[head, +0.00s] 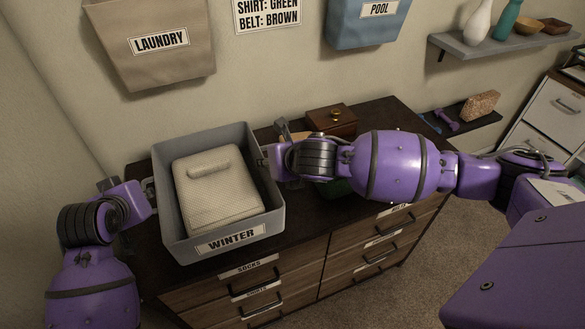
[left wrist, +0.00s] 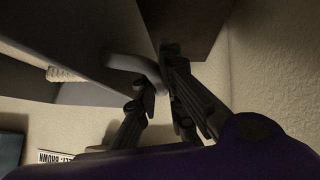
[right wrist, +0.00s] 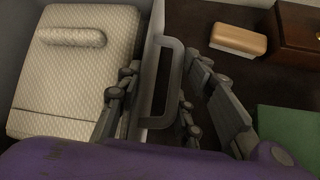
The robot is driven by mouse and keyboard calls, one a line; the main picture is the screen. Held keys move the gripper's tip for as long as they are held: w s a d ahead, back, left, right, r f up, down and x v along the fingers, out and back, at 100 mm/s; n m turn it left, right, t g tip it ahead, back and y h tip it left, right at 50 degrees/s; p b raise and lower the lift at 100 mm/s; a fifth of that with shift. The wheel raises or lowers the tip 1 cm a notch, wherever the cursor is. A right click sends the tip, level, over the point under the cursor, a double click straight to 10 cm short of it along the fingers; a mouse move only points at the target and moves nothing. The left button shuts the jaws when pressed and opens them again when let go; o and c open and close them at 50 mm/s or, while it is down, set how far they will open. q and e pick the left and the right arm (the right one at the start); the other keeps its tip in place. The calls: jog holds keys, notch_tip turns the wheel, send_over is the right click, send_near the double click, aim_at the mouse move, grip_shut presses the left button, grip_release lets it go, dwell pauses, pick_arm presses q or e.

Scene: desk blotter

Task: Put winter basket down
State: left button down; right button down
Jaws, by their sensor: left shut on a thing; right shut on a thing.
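The grey winter basket (head: 275,215), labelled WINTER, is at the left end of the dark dresser top (head: 300,235). It looks level; I cannot tell whether its base touches the wood. A folded cream quilted item (head: 215,195) with a rolled piece on top lies inside. My left gripper (head: 150,193) is at the basket's left side, shut on its handle (left wrist: 135,66). My right gripper (head: 267,162) is at the right side, with its fingers on both sides of the other grey handle (right wrist: 173,85).
A wooden box (head: 332,120) and a tan-topped block (right wrist: 238,40) stand on the dresser right of the basket, beside a green item (right wrist: 290,130). Drawers (head: 265,300) face front. Laundry (head: 150,70) and pool (head: 368,28) bags hang on the wall behind.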

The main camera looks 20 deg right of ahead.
pick_arm(q)
jog(key=shift+d+f, duration=0.2)
jog(key=shift+d, duration=0.1)
pick_arm(e)
jog(key=shift+a+f, duration=0.1)
jog(key=shift+a, duration=0.25)
pick_arm(q)
jog(key=c, duration=2.2)
grip_release()
jog(key=shift+f, duration=0.1)
pick_arm(e)
jog(key=c, duration=1.6)
grip_release()
jog(key=shift+f, duration=0.15)
pick_arm(q)
jog(key=o, duration=0.4)
jog(key=shift+a, duration=0.1)
jog(key=shift+c, duration=0.2)
pick_arm(e)
jog(key=o, duration=0.4)
jog(key=shift+d, duration=0.1)
pick_arm(q)
jog(key=shift+a, duration=0.15)
pick_arm(e)
jog(key=shift+d, duration=0.2)
pick_arm(q)
jog(key=v, duration=1.2)
pick_arm(e)
jog(key=v, duration=1.2)
jog(key=shift+d+f, duration=0.1)
